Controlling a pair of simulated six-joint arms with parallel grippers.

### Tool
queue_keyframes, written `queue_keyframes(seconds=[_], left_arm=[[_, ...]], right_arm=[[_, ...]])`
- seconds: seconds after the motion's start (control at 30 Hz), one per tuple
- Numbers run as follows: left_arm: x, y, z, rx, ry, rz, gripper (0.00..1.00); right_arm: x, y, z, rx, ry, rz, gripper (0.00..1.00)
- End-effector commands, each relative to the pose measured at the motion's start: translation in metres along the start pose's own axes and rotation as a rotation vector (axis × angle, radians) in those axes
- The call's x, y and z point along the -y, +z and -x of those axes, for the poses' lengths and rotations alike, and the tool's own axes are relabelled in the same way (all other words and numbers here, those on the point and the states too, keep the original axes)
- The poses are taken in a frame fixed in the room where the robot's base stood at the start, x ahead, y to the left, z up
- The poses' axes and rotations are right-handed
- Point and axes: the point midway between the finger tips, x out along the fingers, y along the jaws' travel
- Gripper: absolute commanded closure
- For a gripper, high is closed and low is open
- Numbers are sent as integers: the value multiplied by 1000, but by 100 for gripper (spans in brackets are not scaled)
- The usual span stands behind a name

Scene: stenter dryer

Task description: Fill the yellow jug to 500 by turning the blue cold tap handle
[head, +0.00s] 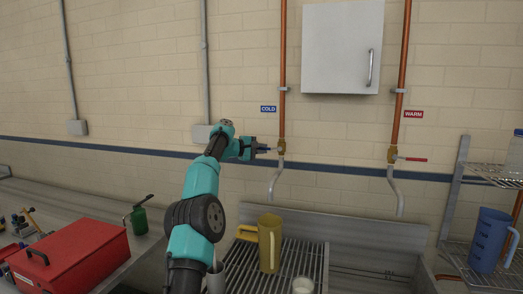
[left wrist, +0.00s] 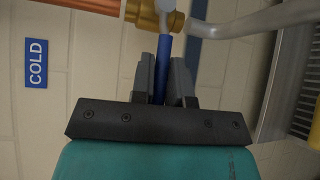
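The yellow jug (head: 268,248) stands upright on the slatted rack in the sink, below the cold pipe's curved grey spout (head: 274,180). Its water level and scale cannot be read. The blue cold tap handle (left wrist: 162,68) juts from the brass cold valve (head: 281,146) under the COLD sign. My left gripper (head: 261,149) is at that handle. In the left wrist view, its two dark fingers (left wrist: 164,82) lie on either side of the handle and appear closed on it. My right gripper is not in view.
The warm tap with a red handle (head: 411,158) is to the right. A white cup (head: 303,285) is in front of the jug. A red toolbox (head: 70,258) and green oil can (head: 139,218) lie left. A blue jug (head: 490,240) stands on the wire shelf at right.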

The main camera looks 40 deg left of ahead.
Motion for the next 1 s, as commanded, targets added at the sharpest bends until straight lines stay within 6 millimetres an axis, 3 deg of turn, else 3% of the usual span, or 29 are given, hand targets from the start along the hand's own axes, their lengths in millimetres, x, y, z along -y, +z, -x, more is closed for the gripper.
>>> queue_keyframes(seconds=[0.13, 1.0], left_arm=[[0, 0, 0, 0, 0, 0, 100], [0, 0, 0, 0, 0, 0, 100]], right_arm=[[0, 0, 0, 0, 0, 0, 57], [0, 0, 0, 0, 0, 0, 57]])
